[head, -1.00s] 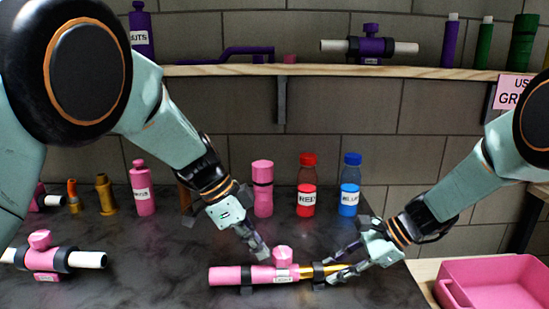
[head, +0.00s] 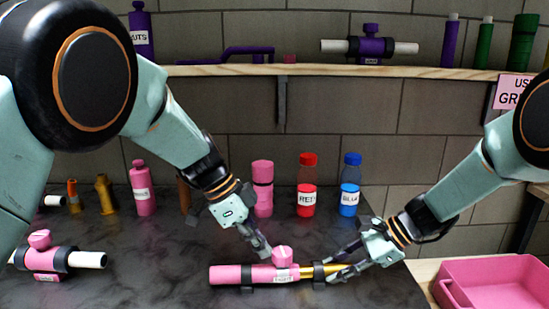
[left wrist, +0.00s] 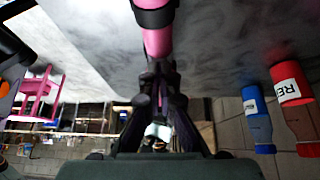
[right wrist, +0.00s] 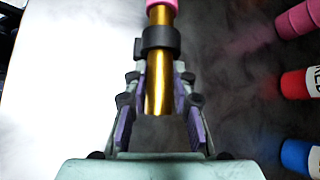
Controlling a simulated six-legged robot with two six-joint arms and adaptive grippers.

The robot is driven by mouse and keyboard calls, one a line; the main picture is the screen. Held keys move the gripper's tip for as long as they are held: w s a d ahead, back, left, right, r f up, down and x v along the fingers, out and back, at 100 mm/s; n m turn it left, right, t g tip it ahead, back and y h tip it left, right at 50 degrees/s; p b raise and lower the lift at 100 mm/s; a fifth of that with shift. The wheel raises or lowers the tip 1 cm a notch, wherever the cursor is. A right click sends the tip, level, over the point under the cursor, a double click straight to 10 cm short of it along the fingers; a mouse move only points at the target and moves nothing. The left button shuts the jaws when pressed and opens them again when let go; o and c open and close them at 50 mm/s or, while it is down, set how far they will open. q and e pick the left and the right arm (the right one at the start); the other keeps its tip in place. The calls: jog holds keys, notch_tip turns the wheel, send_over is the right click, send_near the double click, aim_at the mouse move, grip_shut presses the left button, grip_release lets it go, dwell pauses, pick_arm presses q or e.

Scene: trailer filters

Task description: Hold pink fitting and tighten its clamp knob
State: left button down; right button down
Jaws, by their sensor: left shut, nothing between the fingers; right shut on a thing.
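The pink fitting (head: 240,274) lies on the dark marbled counter, in dark supports, with a gold tube (head: 341,269) at its right end. Its pink clamp knob (head: 282,256) stands up near the joint, by a white label. My left gripper (head: 265,253) is shut and empty, with its tips just left of the knob; I cannot tell whether they touch. In the left wrist view, the fitting (left wrist: 157,42) lies straight ahead of the closed fingers. My right gripper (head: 335,265) is shut on the gold tube, which shows between its fingers in the right wrist view (right wrist: 159,85).
Behind stand a pink bottle (head: 262,190), a red bottle (head: 306,198) and a blue bottle (head: 349,200). Another pink fitting with white pipes (head: 42,261) lies at left. A pink bin (head: 490,283) is at right. A wooden shelf (head: 230,70) runs above.

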pick_arm(q)
jog(key=shift+w+r, duration=0.1)
dwell(0.4)
jog(key=shift+a, duration=0.4)
notch_tip(320, 180, up, 6)
jog(key=shift+f, duration=0.1)
dwell(0.4)
jog(key=shift+s+d+f, duration=0.1)
jog(key=shift+s+f, duration=0.05)
jog(key=shift+f, duration=1.35)
jog(key=shift+s+f, duration=0.15)
jog(key=shift+f, duration=1.35)
